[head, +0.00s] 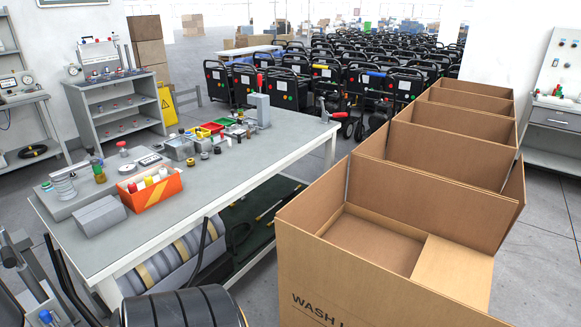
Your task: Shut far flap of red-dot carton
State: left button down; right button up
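A row of open brown cardboard cartons runs away from me on the right. The nearest carton (330,280) has the printed word "WASH" on its near side, with the rest cut off. Its top is open and I see down to its floor. A tall panel (440,192) stands upright at its far side. A lighter panel (455,272) lies low at its right; I cannot tell if it is a folded flap. Behind it stand more open cartons (445,150). I see no red dot on any carton. Neither gripper can be made out.
A grey workbench (235,185) with an orange bin (150,190), small trays and tools stands left of the cartons. Several black machines (265,85) fill the back. A shelf unit (115,105) stands at left, a side table (550,120) at right. Floor shows at far right.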

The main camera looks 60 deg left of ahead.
aim_at(310, 209)
jog(key=u, duration=1.7)
